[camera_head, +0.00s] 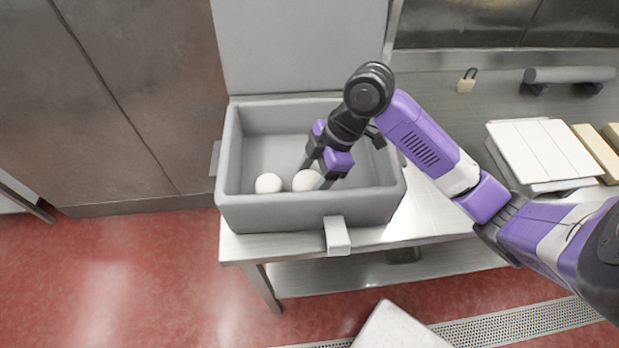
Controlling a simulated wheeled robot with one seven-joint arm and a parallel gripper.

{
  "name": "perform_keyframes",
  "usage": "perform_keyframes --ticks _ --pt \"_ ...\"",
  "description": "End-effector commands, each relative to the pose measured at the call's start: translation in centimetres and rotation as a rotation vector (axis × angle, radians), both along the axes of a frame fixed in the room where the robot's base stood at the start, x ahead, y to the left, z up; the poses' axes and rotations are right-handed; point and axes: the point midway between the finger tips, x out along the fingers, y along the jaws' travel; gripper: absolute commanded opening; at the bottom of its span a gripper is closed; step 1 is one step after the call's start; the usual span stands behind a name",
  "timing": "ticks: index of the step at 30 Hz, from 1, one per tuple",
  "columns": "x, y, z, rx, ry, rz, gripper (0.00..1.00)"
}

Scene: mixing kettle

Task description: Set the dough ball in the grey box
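The grey box (290,208) stands on the steel table at the middle of the head view. Two white dough balls lie low inside it near its front wall: a left dough ball (268,183) and a right dough ball (304,181). My gripper (314,176) reaches down into the box from the upper right. Its fingers are apart, at the right dough ball, and partly cover it. I cannot tell whether they press on it or only stand around it. The left ball is clear of the fingers.
The box walls stand around my gripper, with a handle (337,236) at the front. A white-lidded container (542,152) and tan blocks (594,150) are at the right. A padlock (467,81) and a grey roller (570,75) are behind. A pale slab (398,328) is below the table's front.

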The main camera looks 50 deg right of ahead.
Motion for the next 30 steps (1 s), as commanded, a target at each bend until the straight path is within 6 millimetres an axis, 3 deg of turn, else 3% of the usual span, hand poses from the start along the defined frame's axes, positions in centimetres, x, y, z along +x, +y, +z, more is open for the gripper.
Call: perform_keyframes --ticks 1,3,17,30 --pt "0.0 0.0 0.0 0.000 0.000 0.000 0.71" --pt "0.0 0.0 0.0 0.000 0.000 0.000 0.85" --pt "-0.1 -0.1 0.6 -0.001 -0.001 0.001 0.85" --pt "-2.1 -2.9 8.3 -0.004 -0.002 0.002 0.85"
